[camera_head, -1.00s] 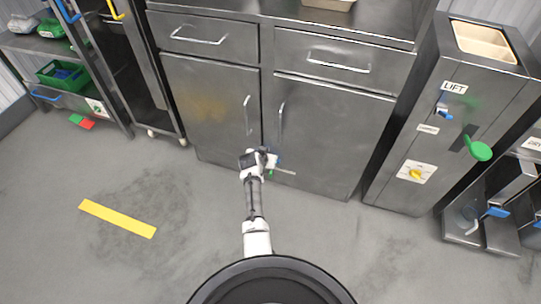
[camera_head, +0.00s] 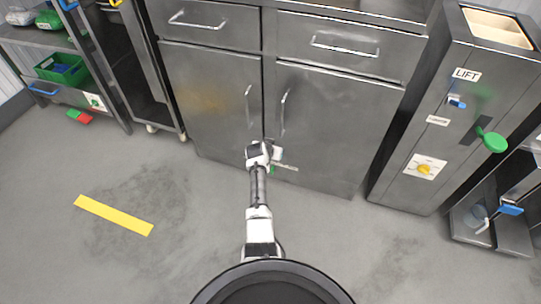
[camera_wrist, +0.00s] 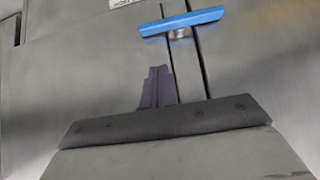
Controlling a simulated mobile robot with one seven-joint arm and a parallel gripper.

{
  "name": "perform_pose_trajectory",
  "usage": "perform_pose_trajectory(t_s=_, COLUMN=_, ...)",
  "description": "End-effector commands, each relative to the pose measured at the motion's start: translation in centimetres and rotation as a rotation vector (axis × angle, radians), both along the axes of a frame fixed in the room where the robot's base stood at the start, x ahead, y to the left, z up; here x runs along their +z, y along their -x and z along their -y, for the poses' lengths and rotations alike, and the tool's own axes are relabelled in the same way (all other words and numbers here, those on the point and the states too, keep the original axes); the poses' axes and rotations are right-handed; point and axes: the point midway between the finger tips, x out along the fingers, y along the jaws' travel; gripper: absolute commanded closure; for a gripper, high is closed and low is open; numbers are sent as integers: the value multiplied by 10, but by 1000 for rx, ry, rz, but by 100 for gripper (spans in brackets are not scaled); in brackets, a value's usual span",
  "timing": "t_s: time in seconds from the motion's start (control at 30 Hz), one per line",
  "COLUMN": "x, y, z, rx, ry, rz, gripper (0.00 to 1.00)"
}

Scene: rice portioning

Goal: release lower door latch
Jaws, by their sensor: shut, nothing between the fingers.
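A blue bar-shaped latch (camera_wrist: 181,21) on a short metal stem crosses the dark seam between two grey metal door panels in the wrist view. It lies at a slight tilt near the top of that picture. My gripper (camera_head: 264,154) is low at the seam between the two cabinet doors (camera_head: 325,125) in the head view, and it hides what is behind it. Its dark finger (camera_wrist: 158,88) shows in the wrist view below the latch, with a visible gap to it. It is shut and empty. The latch cannot be made out in the head view.
Two upright door handles (camera_head: 248,105) flank the seam above my gripper. A lift unit (camera_head: 405,150) with a green knob (camera_head: 494,141) stands at the right. A shelf rack (camera_head: 92,50) is at the left. The floor in front is open, with a yellow strip (camera_head: 113,215).

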Motion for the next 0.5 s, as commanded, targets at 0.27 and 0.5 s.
perform_pose_trajectory(t_s=0.27, x=-28, y=-22, z=8, rx=-1, ry=0, rz=1, gripper=100)
perform_pose_trajectory(t_s=0.5, x=-53, y=-30, z=10, rx=1, ry=0, rz=-1, gripper=100)
